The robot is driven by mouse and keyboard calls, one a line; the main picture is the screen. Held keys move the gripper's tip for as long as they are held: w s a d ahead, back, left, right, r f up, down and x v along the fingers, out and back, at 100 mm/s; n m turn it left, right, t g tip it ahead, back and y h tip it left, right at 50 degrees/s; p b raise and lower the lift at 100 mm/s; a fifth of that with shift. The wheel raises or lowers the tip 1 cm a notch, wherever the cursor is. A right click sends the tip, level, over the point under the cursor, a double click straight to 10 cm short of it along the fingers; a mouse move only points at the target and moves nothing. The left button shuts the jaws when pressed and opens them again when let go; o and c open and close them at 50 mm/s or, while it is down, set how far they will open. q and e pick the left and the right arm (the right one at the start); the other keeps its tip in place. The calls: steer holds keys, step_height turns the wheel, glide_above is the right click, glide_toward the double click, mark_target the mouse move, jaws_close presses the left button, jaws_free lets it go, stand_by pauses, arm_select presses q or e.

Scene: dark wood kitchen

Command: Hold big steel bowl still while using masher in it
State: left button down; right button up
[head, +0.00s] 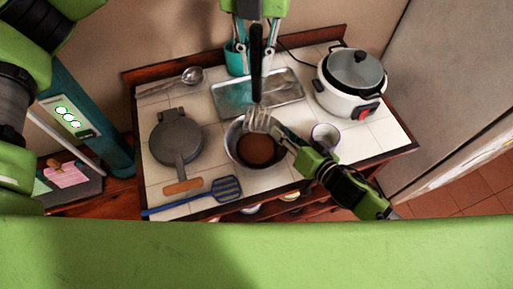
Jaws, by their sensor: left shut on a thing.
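The big steel bowl (237,155) stands upright on the white tiled counter, with brown contents (257,149) in it. My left gripper (257,22) is at the top and shut on the black handle of the masher (256,70). The masher is roughly upright, with its metal head (260,119) over the bowl's far side; I cannot tell whether it touches the contents. My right gripper (284,136) is at the bowl's right rim. Its fingers are small and partly hidden, so I cannot tell whether they grip the rim.
A metal tray (287,86) and a teal utensil holder (236,60) are behind the bowl. A rice cooker (350,82) and a small cup (325,136) are to the right. A round iron pan (176,137), a ladle (190,76) and a blue spatula (226,188) lie left.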

steer(key=v, duration=1.2)
